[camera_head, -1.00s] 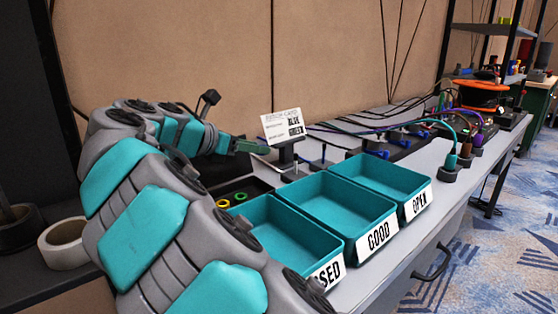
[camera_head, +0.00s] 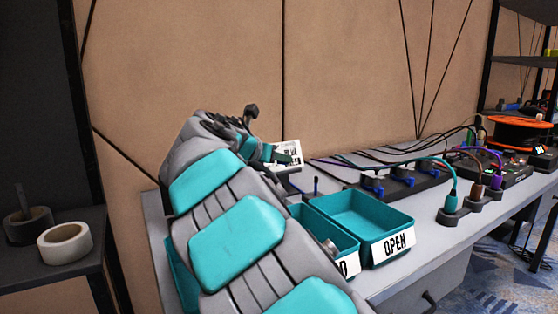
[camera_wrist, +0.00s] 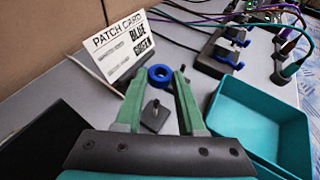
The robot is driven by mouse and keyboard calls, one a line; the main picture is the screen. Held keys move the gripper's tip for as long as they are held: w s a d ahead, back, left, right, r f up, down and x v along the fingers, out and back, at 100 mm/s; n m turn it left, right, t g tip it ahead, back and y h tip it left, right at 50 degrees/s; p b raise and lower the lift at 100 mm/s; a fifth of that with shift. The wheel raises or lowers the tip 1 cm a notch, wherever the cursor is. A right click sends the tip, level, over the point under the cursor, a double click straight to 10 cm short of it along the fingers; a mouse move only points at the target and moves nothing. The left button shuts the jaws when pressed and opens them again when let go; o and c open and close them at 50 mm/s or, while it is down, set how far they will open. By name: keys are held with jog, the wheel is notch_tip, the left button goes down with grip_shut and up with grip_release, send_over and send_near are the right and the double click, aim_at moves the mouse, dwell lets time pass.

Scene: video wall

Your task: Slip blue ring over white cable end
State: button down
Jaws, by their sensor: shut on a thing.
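My gripper (camera_wrist: 161,82) shows in the wrist view with its two green fingers closed on a blue ring (camera_wrist: 160,76) at their tips. In the head view my gripper (camera_head: 286,156) is small, in front of the patch card; the ring cannot be made out there. Cable ends lie at the blue clips (camera_wrist: 228,55) on a dark block, ahead and to the right of the ring. Which cable end is white I cannot tell. The ring is apart from these clips.
The patch card (camera_wrist: 118,48) reads blue and green and stands close left of the fingers. A teal tray marked OPEN (camera_head: 392,245) lies to the right, beside another teal tray largely hidden by my arm. Coloured cables (camera_head: 452,175) and an orange spool (camera_head: 522,130) are farther right.

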aim_at(282, 187)
jog(key=shift+f+b, duration=1.65)
jog(key=shift+f, duration=0.8)
jog(key=shift+r+p, duration=0.1)
jog(key=shift+p, duration=0.45)
jog(key=shift+p, duration=0.9)
jog(key=shift+f, duration=0.6)
jog(key=shift+f, duration=0.35)
jog(key=shift+f+p, duration=0.5)
jog(key=shift+f, duration=0.2)
jog(key=shift+c, duration=2.1)
grip_release()
